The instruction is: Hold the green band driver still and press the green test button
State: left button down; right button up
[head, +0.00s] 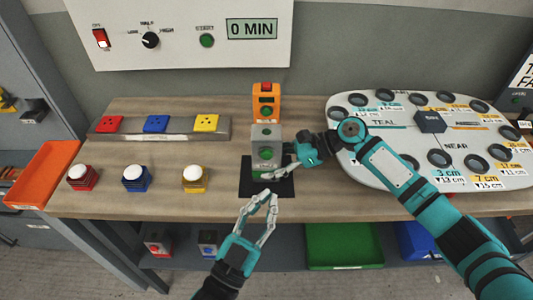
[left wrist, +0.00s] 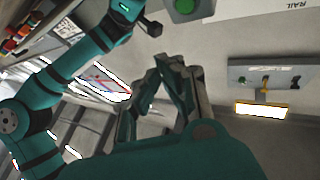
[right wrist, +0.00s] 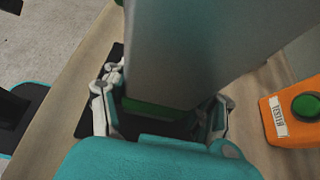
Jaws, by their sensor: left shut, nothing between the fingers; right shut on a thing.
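The green band driver (head: 262,139) is a grey block with a green band low down, standing upright on a black mat (head: 283,188). A round green spot (head: 266,153) shows on its front. My right gripper (head: 286,160) is shut on it from the right; in the right wrist view the driver (right wrist: 190,50) stands between the fingers. Behind it is an orange tester (head: 267,97) with a round green button (head: 266,112), which also shows in the right wrist view (right wrist: 306,106). My left gripper (head: 269,194) is shut and empty, in front of the driver and apart from it.
Red, blue and yellow blocks (head: 155,123) sit on a grey rail at left, with white-domed buttons (head: 136,178) before them. A white board with round holes (head: 385,178) lies at right, under my right arm. An orange tray (head: 42,172) is at the left edge. A control panel (head: 185,52) hangs behind.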

pick_arm(q)
send_near(275, 144)
jog(key=shift+d+x, duration=0.25)
jog(key=shift+x, duration=2)
jog(key=shift+s+r, duration=0.15)
jog(key=shift+w+a, duration=0.1)
jog(key=shift+w, duration=0.3)
jog(key=shift+s, duration=0.45)
jog(key=shift+s, duration=3)
